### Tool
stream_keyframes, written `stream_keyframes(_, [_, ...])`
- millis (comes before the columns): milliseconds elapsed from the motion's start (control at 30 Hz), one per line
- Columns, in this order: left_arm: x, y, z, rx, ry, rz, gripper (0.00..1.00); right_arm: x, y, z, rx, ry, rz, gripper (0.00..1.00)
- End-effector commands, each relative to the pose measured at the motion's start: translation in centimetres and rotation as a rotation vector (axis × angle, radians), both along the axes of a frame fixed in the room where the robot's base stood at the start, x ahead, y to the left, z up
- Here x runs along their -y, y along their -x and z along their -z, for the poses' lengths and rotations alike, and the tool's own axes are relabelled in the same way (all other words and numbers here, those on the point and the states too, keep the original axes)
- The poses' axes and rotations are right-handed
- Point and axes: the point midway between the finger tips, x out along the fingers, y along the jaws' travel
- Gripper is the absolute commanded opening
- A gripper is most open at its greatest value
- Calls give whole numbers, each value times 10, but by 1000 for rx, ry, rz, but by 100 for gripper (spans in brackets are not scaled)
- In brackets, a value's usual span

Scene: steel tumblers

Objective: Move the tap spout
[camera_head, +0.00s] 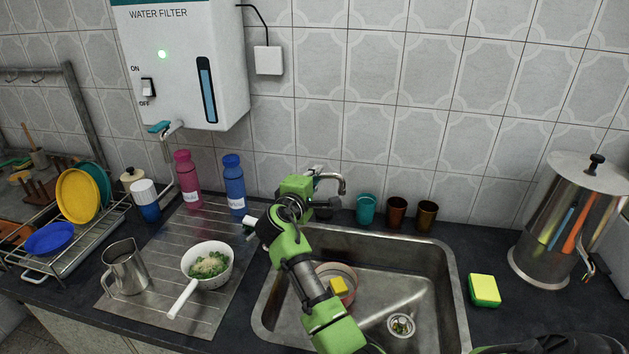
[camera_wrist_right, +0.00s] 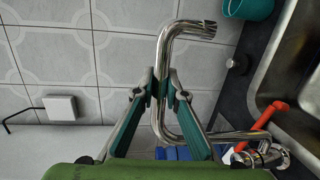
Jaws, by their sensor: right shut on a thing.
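The tap spout (camera_head: 341,181) is a bent chrome pipe at the back of the sink, its outlet to the right of my right gripper in the head view. In the right wrist view, the spout (camera_wrist_right: 168,45) runs between the teal fingers of my right gripper (camera_wrist_right: 162,86), which is shut on its pipe. The tap's base (camera_wrist_right: 262,155) and red handle (camera_wrist_right: 268,117) show at lower right there. In the head view my green right arm hides the tap's base. My left gripper is not in view.
The steel sink (camera_head: 452,290) holds a bowl (camera_head: 348,287) with a yellow thing. Several cups, including a teal one (camera_head: 366,208), stand behind it. A blue bottle (camera_head: 234,185) and a white pan (camera_head: 222,250) are left; a sponge (camera_head: 484,290) is right.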

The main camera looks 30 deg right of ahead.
Motion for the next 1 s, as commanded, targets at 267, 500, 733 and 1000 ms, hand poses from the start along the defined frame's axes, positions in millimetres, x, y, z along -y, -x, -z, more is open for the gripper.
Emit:
stream_keyframes(267, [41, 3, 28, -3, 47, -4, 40, -18, 17, 4, 5, -4, 169, 0])
stream_keyframes(500, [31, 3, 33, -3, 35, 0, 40, -24, 26, -1, 6, 0, 240, 0])
stream_keyframes(733, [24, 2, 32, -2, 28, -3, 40, -24, 26, -1, 5, -1, 240, 0])
stream_keyframes(1000, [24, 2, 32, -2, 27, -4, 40, -24, 26, -1, 5, -1, 240, 30])
